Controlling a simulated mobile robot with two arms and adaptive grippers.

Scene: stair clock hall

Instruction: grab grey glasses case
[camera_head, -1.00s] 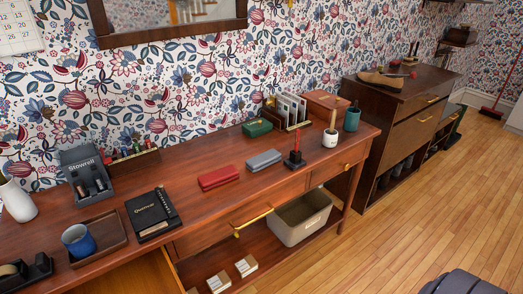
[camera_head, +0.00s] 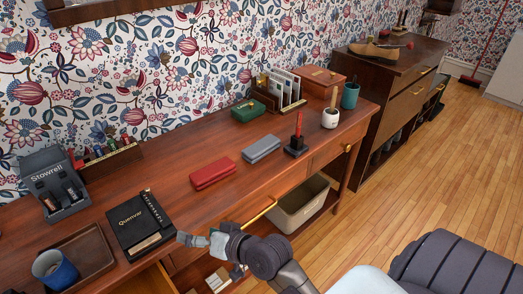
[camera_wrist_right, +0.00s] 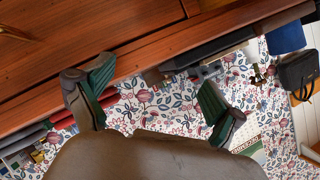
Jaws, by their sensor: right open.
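The grey glasses case (camera_head: 261,149) lies closed on the wooden desk, between a red case (camera_head: 212,173) and a black stand (camera_head: 297,147) holding a red item. A grey shape at the left edge of the right wrist view (camera_wrist_right: 24,138) looks like the same case, partly cut off. My right gripper (camera_head: 208,254) is in front of the desk's front edge, below and left of the grey case and apart from it. In the right wrist view its two green-padded fingers (camera_wrist_right: 155,103) are wide apart with nothing between them. My left gripper is out of view.
A green case (camera_head: 248,110), letter rack (camera_head: 283,92) and white pot (camera_head: 331,118) stand behind and right. A black notebook (camera_head: 142,222) and blue mug (camera_head: 54,268) are at left. The desk front has a brass drawer handle (camera_head: 262,209); a bin (camera_head: 300,207) sits below.

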